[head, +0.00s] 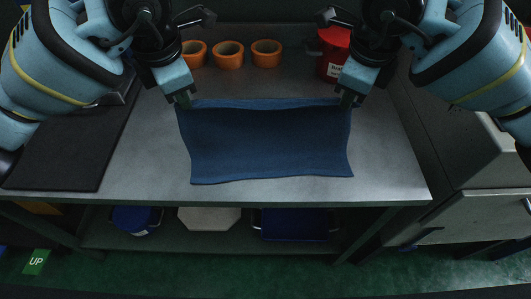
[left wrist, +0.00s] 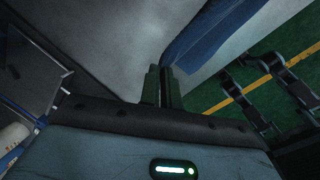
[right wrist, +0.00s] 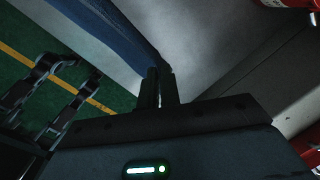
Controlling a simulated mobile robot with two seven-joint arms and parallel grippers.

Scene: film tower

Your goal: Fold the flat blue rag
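The blue rag (head: 268,145) is spread over the metal table, its far edge lifted and its near part hanging or lying towards the table's front. My left gripper (head: 184,102) is shut on the rag's far left corner. In the left wrist view the rag (left wrist: 205,40) runs up from between the left fingertips (left wrist: 165,72). My right gripper (head: 347,101) is shut on the far right corner. In the right wrist view the rag (right wrist: 115,35) comes out of the right fingertips (right wrist: 159,75). The rag's underside is hidden.
Several orange rolls (head: 229,54) and a red can (head: 333,51) stand behind the rag on the metal table (head: 385,160). A dark mat (head: 65,150) lies at the left. Bare metal shows at both sides of the rag. Blue and white items sit on the shelf below.

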